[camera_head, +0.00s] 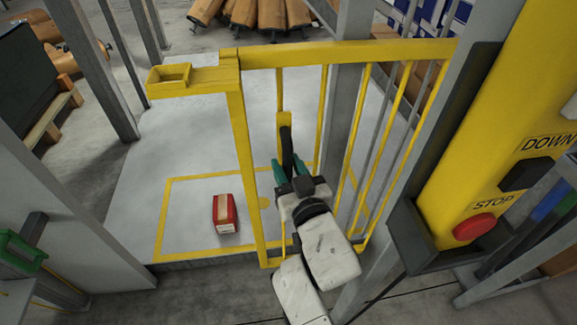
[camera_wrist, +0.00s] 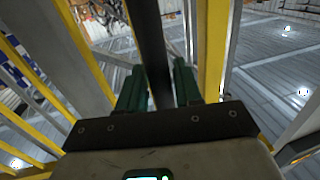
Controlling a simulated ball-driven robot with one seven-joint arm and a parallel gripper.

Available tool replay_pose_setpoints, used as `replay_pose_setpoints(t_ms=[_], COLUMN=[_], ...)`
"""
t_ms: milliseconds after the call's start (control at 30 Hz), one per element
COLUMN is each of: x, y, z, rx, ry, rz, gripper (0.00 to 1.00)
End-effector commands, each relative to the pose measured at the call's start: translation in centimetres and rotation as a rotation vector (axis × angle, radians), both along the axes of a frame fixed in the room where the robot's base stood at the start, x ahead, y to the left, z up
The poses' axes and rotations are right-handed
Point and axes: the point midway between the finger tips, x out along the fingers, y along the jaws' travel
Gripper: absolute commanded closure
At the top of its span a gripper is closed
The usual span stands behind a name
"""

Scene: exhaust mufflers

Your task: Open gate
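The yellow barred gate (camera_head: 246,158) stands upright in front of a light platform. Its top rail runs right toward the yellow control post. A dark vertical handle (camera_head: 286,140) is mounted on a yellow plate on the gate. My gripper (camera_head: 290,178), with green fingers, is at this handle. In the wrist view, the dark handle (camera_wrist: 147,35) runs between the fingers of my gripper (camera_wrist: 160,88), which lie close on both sides of it and look shut on it. The handle's lower end is hidden by my gripper.
A red box (camera_head: 224,214) lies on the platform floor (camera_head: 185,150), inside a yellow outline. The control post (camera_head: 500,120) with a red STOP button (camera_head: 474,227) stands close at right. Grey posts (camera_head: 104,85) stand at left. A small yellow tray (camera_head: 168,76) adjoins the gate's upper left corner.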

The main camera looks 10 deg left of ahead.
Motion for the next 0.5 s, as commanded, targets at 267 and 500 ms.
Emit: replay_pose_setpoints(t_ms=[267, 500], x=[0.0, -1.1], y=[0.0, -0.6], z=[0.0, 0.1], rx=[0.0, 0.0], ry=[-0.001, 0.0], rz=[0.0, 0.0], gripper=[0.54, 0.54])
